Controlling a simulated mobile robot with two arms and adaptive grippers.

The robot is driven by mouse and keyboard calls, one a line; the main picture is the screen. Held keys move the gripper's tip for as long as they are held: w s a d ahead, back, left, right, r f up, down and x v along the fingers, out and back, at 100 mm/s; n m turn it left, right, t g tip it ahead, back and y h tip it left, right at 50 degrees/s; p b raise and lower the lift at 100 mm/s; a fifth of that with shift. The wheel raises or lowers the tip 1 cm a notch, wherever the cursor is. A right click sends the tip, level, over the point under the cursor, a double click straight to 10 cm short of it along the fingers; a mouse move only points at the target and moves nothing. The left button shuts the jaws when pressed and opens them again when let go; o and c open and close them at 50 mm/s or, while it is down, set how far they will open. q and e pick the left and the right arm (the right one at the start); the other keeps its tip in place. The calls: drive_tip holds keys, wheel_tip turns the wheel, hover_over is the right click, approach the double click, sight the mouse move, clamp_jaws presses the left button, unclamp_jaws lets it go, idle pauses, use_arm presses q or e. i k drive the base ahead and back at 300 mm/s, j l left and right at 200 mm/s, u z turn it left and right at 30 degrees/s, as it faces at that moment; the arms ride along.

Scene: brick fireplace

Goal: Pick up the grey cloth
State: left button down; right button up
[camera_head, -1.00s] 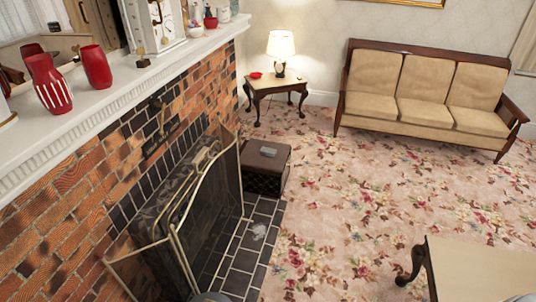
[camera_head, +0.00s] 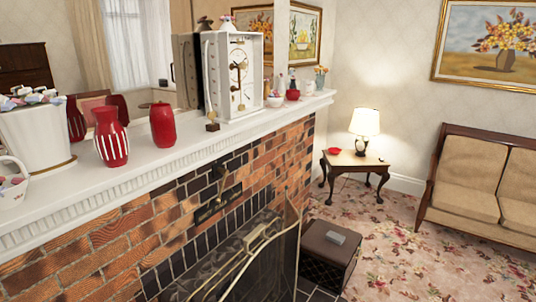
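I cannot make out a grey cloth for certain in the head view. The hearth floor in front of the fireplace is mostly out of view. Neither of my grippers is in view.
The brick fireplace (camera_head: 130,240) with its white mantel (camera_head: 130,185) fills the left. A metal-framed screen (camera_head: 285,250) stands before it. A lamp table (camera_head: 352,161) and a beige sofa (camera_head: 465,200) stand behind. Flowered carpet (camera_head: 395,265) is open at lower right.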

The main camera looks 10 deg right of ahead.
sight(333, 236)
drive_tip(key=i+l, duration=0.3)
drive_tip(key=i+l+u, duration=0.1)
drive_tip(key=i+l, duration=0.2)
drive_tip(key=l, duration=0.15)
drive_tip(key=i+l, duration=0.25)
drive_tip(key=l, duration=0.15)
drive_tip(key=i+l+u, duration=0.15)
drive_tip(key=i+l, duration=0.4)
drive_tip(key=l, duration=0.3)
drive_tip(key=i+l+u, duration=0.1)
drive_tip(key=i+l, duration=0.15)
drive_tip(key=l, duration=0.2)
